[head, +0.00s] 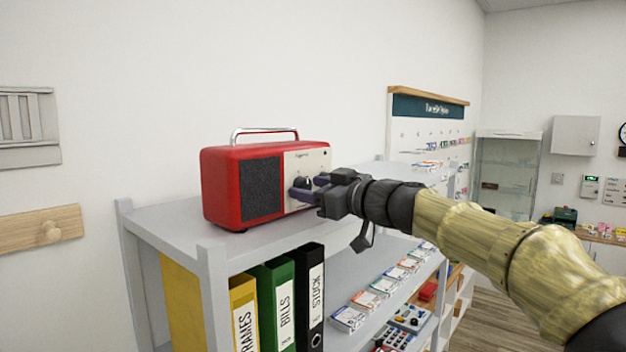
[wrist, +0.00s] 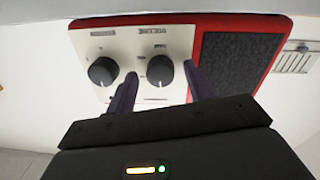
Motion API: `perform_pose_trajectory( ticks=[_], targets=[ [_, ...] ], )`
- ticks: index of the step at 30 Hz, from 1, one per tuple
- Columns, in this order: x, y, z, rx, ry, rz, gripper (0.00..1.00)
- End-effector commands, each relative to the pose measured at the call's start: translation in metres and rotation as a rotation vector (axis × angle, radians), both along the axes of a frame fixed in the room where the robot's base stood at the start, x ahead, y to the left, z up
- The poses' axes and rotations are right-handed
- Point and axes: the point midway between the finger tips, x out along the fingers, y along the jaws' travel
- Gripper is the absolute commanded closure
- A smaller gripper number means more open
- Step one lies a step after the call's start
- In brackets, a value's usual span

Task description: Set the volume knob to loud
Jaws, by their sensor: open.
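A red radio (head: 223,186) with a dark speaker grille and a cream control panel stands on top of a grey shelf unit. In the wrist view its panel (wrist: 124,44) appears upside down and carries two round black knobs. The volume knob (wrist: 160,70) is the right one there, beside the speaker grille, near lettering that reads VOLUME. The other knob (wrist: 102,71) is to its left. My gripper (head: 308,186) is open at the panel, its two dark purple fingers on either side of the volume knob. I cannot tell whether they touch it. The knob's exact setting is unclear.
The grey shelf top (head: 166,217) is bare around the radio. Below stand a green binder (head: 273,305) and other binders, with several small boxes beside them. A wall lies close behind the radio. A glass cabinet (head: 507,175) stands far right.

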Motion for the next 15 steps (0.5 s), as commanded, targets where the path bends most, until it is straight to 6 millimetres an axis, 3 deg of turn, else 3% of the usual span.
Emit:
perform_pose_trajectory(
  ticks=[8,12,15],
  targets=[
    [0.0004,0.0006,-0.0005,-0.001,-0.001,0.000,0.49],
    [0.0004,0.0005,-0.0004,0.000,0.000,0.000,0.76],
    [0.0003,0.0004,-0.0003,0.000,0.000,-0.001,0.92]
  ],
)
